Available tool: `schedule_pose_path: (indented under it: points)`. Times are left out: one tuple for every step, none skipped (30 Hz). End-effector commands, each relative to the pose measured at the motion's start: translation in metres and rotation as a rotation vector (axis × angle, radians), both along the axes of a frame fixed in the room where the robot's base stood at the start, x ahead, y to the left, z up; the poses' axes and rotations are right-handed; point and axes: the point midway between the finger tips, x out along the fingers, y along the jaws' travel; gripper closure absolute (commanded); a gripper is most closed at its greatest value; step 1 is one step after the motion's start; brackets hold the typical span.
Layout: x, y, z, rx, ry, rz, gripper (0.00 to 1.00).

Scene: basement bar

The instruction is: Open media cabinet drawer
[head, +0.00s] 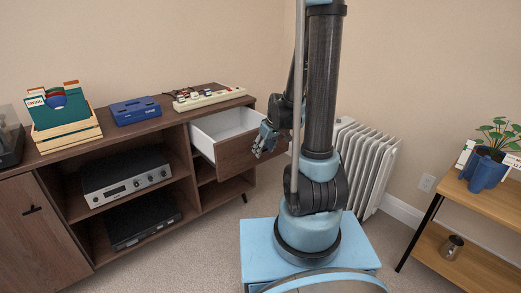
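The media cabinet (150,143) is dark brown wood and stands along the wall at the left. Its upper right drawer (236,155) is pulled out, and the white inside (224,123) shows, with no contents visible. My gripper (263,143) is at the top front edge of the drawer, near its right side. The fingers are small and partly overlap the drawer front. I cannot tell whether they touch it or whether they are open or shut. My arm column hides some of the space to the right of the drawer.
On the cabinet top are a crate of records (66,127), a blue box (135,109) and a power strip (209,97). Audio units (126,177) fill open shelves. A white radiator (368,165) stands behind my arm. A wooden shelf table (470,207) with a plant is at the right.

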Motion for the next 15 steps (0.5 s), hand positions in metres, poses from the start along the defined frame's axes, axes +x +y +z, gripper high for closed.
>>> schedule_pose_path:
  points:
    - [0.0001, -0.0003, -0.0001, -0.002, 0.000, 0.001, 0.41]
    - [0.0001, -0.0001, -0.0001, -0.002, 0.000, 0.001, 0.34]
    - [0.0001, -0.0001, -0.0001, 0.000, 0.000, 0.001, 0.30]
    - [0.0000, 0.0000, -0.0001, 0.000, 0.000, 0.001, 0.30]
    - [0.0000, 0.0001, -0.0001, 0.000, 0.000, 0.001, 0.30]
    - [-0.0001, 0.0002, -0.0001, 0.000, 0.000, 0.001, 0.30]
    - [-0.0001, 0.0002, -0.0001, 0.000, 0.000, 0.001, 0.30]
    - [-0.0001, 0.0002, -0.0001, 0.000, 0.000, 0.001, 0.30]
    - [-0.0001, 0.0003, -0.0001, 0.000, 0.000, 0.001, 0.30]
    - [-0.0001, 0.0003, -0.0001, 0.000, 0.000, 0.001, 0.30]
    - [-0.0002, 0.0003, 0.0000, 0.000, 0.000, 0.001, 0.30]
    - [-0.0002, 0.0003, 0.0000, 0.001, 0.001, 0.000, 0.30]
    - [-0.0003, 0.0003, 0.0002, 0.001, 0.001, 0.000, 0.30]
    - [-0.0003, 0.0003, 0.0005, 0.001, 0.001, 0.000, 0.30]
    - [-0.0005, 0.0001, 0.0011, 0.001, 0.001, 0.000, 0.30]
